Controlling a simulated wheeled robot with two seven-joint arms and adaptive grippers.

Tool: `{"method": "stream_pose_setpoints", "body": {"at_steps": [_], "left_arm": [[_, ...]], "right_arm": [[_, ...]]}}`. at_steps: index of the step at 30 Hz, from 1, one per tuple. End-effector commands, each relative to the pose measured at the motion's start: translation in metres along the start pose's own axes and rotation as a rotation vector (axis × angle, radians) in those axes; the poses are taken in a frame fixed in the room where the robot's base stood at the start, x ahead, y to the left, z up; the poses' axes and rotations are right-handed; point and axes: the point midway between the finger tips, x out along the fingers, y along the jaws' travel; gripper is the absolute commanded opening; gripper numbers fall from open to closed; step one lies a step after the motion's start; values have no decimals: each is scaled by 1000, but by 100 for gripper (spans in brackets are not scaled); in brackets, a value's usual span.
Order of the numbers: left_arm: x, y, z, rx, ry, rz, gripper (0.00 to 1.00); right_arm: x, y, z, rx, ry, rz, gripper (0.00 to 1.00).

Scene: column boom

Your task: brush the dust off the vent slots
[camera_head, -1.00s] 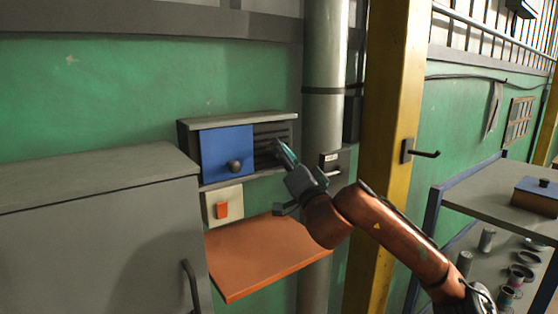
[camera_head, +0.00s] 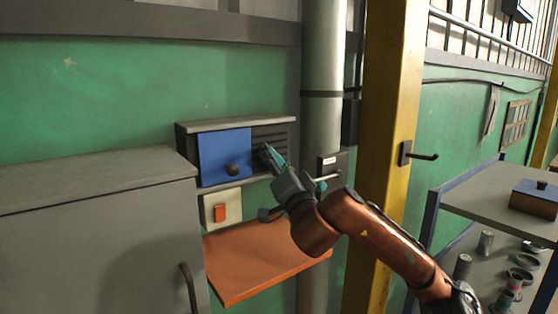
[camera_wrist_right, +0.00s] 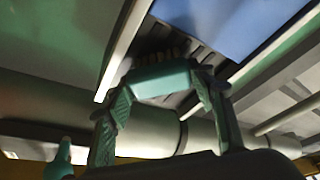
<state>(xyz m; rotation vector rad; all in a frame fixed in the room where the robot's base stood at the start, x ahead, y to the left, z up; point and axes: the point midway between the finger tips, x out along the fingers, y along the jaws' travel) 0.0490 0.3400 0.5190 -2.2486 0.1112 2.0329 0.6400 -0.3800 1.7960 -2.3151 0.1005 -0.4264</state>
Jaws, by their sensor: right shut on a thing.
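The vent slots (camera_head: 275,132) are dark horizontal louvres in a grey wall box. A blue panel (camera_head: 218,153) with a dark round knob (camera_head: 232,170) covers the box's left part. My right gripper (camera_head: 277,164) is in front of the exposed slots, shut on a teal-handled brush (camera_wrist_right: 160,80). In the right wrist view the brush's brown bristles point toward the dark slots, near the blue panel's edge. I cannot tell whether the bristles touch the slots. Dust is too small to make out. My left gripper is not in view.
An orange shelf (camera_head: 255,262) juts out below the box, under a switch plate (camera_head: 222,208). A grey cabinet (camera_head: 95,235) stands left. A grey pipe (camera_head: 321,65) and yellow column (camera_head: 386,110) with a hook (camera_head: 424,156) stand right of the box.

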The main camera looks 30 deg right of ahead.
Motion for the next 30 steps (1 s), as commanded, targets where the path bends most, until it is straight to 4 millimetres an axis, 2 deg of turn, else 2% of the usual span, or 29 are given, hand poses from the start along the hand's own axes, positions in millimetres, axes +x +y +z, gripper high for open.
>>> {"method": "stream_pose_setpoints", "body": {"at_steps": [19, 24, 30], "left_arm": [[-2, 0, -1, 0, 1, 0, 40], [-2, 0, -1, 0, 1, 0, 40], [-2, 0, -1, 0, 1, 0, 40]], "right_arm": [[18, 21, -37, -1, 0, 2, 31], [18, 21, -38, 0, -2, 0, 31], [13, 8, -27, 1, -4, -3, 31]]}}
